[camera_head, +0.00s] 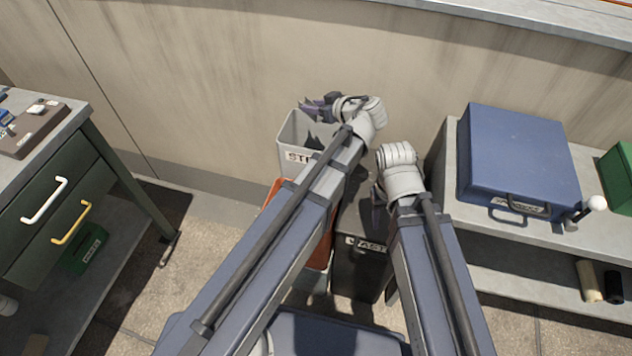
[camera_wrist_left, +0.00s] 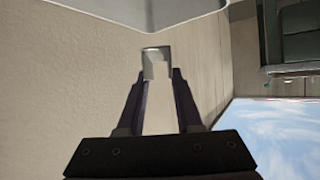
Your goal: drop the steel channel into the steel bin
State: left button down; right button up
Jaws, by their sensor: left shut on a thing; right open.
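The steel bin (camera_head: 292,160) is a light grey open bin with a label starting "ST", standing by the wall; my left arm hides part of it. My left gripper (camera_head: 318,108) is over the bin's far side. In the left wrist view it (camera_wrist_left: 158,75) is shut on the steel channel (camera_wrist_left: 156,56), a short pale grey U-shaped piece at the fingertips. I cannot make out the channel in the head view. A light grey rim (camera_wrist_left: 140,12), probably the bin's, lies beyond it. My right gripper (camera_head: 378,196) is open, partly hidden by its wrist, above the dark bin.
A dark bin (camera_head: 356,270) with a partly hidden label and an orange-red bin (camera_head: 322,252) stand nearer me. A blue case (camera_head: 518,155) sits on the right bench (camera_head: 590,235). A green drawer cabinet (camera_head: 60,200) stands at left. Open floor lies between cabinet and bins.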

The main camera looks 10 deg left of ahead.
pick_arm(q)
notch_tip(320, 180, down, 2)
jog(key=shift+f+b, duration=0.25)
jog(key=shift+b, duration=0.5)
pick_arm(e)
notch_tip(320, 180, down, 2)
jog(key=shift+f, duration=0.2)
pick_arm(q)
jog(key=shift+r, duration=0.1)
jog(key=c, duration=0.5)
grip_release()
pick_arm(e)
jog(key=shift+r, duration=0.15)
